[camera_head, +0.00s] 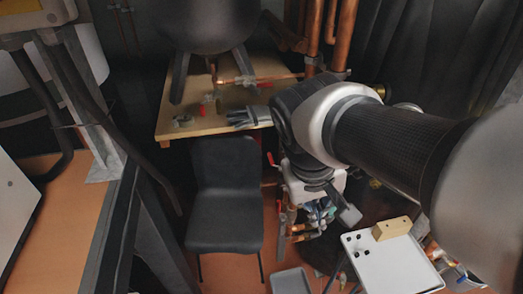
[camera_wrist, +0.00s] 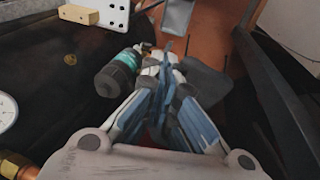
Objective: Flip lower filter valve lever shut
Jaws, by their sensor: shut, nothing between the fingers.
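My gripper (camera_wrist: 170,80) is shut and empty in the wrist view, with its blue-grey fingers close together. A dark cylinder with a teal band (camera_wrist: 118,72), which looks like the filter, lies just left of the fingers. The lower filter valve lever cannot be made out and may be hidden behind the fingers; contact cannot be told. In the head view my gripper (camera_head: 322,212) points down by copper pipework (camera_head: 300,236), below my wrist. A small red handle (camera_head: 272,160) shows left of the wrist.
A black chair (camera_head: 225,195) stands left of the pipework. A white panel (camera_head: 392,262) with a wooden block (camera_head: 391,228) is at the lower right. A grey tray (camera_head: 291,281) lies on the floor. A wooden table (camera_head: 177,128) with a glove is behind.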

